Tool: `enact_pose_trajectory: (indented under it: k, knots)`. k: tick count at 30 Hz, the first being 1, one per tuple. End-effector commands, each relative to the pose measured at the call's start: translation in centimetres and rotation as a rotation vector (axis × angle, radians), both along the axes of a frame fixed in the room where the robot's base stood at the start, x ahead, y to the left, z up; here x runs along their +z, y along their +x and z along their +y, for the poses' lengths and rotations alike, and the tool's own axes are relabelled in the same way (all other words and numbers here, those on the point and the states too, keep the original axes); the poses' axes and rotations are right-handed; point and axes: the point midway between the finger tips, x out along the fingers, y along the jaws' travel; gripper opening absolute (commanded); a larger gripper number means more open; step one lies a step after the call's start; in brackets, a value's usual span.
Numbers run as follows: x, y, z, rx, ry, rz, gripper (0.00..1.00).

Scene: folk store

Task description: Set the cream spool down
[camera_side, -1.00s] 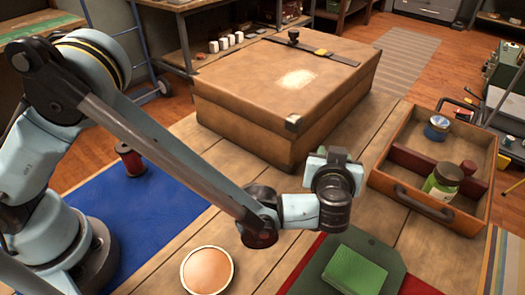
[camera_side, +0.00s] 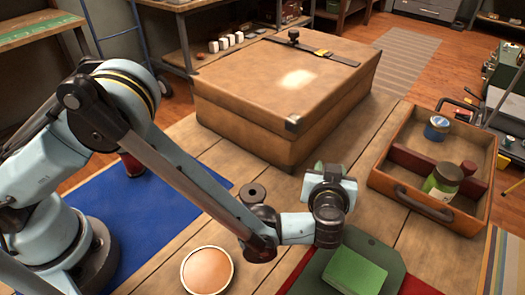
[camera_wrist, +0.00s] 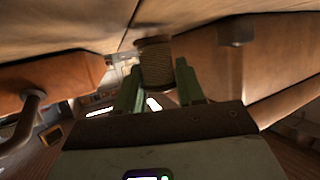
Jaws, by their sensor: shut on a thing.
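The cream spool (camera_wrist: 155,62) shows in the wrist view as a tan, ribbed cylinder between the two green fingers of my gripper (camera_wrist: 158,88). The gripper is shut on it. The spool's end is close to the wooden tabletop (camera_wrist: 80,25), which fills the top of the wrist view; I cannot tell whether they touch. In the side view my gripper (camera_side: 319,168) is low over the table, between the big brown case (camera_side: 270,90) and the green block (camera_side: 355,271). The spool is hidden there behind my wrist.
A wooden tray (camera_side: 405,199) with jars stands at the right. A round tan disc (camera_side: 207,270) lies at the front. Bare planks lie between case and disc.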

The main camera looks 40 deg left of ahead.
Motion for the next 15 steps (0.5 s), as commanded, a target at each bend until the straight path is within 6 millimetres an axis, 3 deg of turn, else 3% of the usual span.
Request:
enact_pose_trajectory:
  k: [6, 7, 11, 15]
  knots:
    - [-0.98, -0.01, 0.16, 0.005, -0.013, 0.005, 0.10]
    - [-0.99, -0.01, 0.17, 0.006, -0.014, 0.005, 0.43]
    - [-1.00, 0.02, 0.20, 0.006, -0.016, 0.004, 0.63]
    - [-1.00, 0.04, 0.23, 0.008, -0.016, 0.004, 0.64]
